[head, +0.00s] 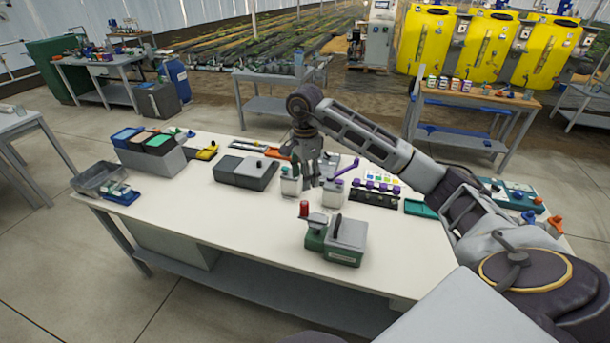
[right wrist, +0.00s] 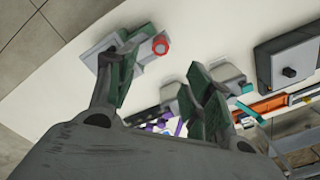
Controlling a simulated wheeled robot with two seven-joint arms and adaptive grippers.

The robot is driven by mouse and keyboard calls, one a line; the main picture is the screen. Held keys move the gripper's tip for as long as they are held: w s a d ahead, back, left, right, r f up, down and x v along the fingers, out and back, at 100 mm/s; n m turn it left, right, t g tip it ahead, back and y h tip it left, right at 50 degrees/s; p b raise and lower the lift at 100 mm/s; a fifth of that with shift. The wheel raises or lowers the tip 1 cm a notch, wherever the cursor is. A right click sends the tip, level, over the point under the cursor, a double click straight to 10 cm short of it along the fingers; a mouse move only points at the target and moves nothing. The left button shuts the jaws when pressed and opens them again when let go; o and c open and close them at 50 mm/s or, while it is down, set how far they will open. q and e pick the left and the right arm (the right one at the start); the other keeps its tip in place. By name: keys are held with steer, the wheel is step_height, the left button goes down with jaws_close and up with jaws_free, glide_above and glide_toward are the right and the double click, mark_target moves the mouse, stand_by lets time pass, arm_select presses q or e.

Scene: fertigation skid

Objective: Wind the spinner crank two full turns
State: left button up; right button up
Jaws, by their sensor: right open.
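The spinner (head: 345,242) is a small green and grey box near the front edge of the white table. Its crank has an upright red knob (head: 304,208) at the left end. In the right wrist view the red knob (right wrist: 160,46) shows at the top, with the spinner's grey lid (right wrist: 98,52) partly behind a finger. My right gripper (head: 314,184) is open and empty, pointing down behind the spinner and apart from the knob. In the right wrist view its two green-padded fingers (right wrist: 162,92) are spread. My left gripper is not in view.
The table front (head: 235,228) left of the spinner is clear.

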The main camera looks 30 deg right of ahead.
mark_target(305, 203)
steer(key=shift+f, duration=0.1)
steer(key=shift+f+p, duration=1)
steer(key=shift+f, duration=5.8)
steer(key=shift+c, duration=0.4)
steer(key=c, duration=0.9)
steer(key=o, duration=0.4)
steer(key=shift+c, duration=1.5)
